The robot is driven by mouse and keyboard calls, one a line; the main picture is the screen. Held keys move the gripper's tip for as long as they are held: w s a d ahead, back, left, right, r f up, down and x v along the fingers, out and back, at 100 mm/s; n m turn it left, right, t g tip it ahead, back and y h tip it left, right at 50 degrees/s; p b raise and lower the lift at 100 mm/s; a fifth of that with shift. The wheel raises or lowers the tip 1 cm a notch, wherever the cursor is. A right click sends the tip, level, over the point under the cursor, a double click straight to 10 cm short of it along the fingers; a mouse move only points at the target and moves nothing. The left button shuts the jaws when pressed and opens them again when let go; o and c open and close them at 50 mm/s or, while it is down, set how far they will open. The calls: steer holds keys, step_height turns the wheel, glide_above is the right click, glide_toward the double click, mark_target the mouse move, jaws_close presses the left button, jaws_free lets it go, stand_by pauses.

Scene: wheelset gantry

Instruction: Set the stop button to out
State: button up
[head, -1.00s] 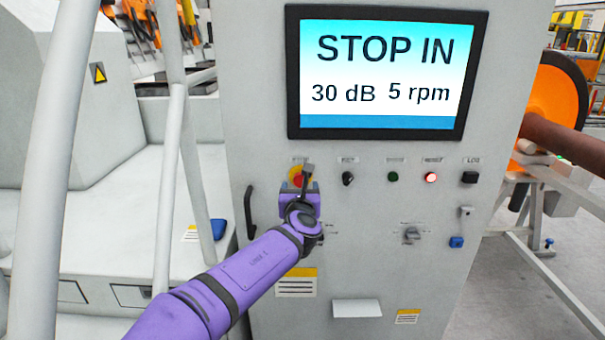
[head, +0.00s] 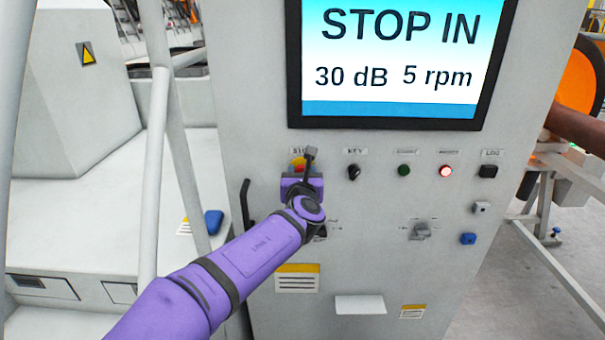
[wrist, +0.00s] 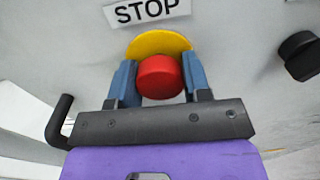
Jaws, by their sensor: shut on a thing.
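The red stop button (wrist: 160,77) sits on a yellow round base (wrist: 159,42) under a STOP label (wrist: 146,11) in the wrist view. My gripper (wrist: 160,82) has its two blue fingers on either side of the red button, shut on it. In the head view my gripper (head: 302,176) is at the upper left of the panel's control row and hides most of the stop button (head: 299,164). The screen (head: 395,62) reads STOP IN, 30 dB and 5 rpm.
Right of the stop button are a black key switch (head: 353,172), a green button (head: 404,170), a lit red button (head: 446,171) and a black button (head: 487,171). A black handle (head: 247,207) stands out at the panel's left. A pale rail (head: 155,150) rises left of my arm.

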steer(key=c, duration=0.6)
steer(key=shift+s, duration=0.6)
steer(key=shift+c, duration=0.2)
steer(key=o, duration=1.3)
steer(key=shift+s, duration=0.15)
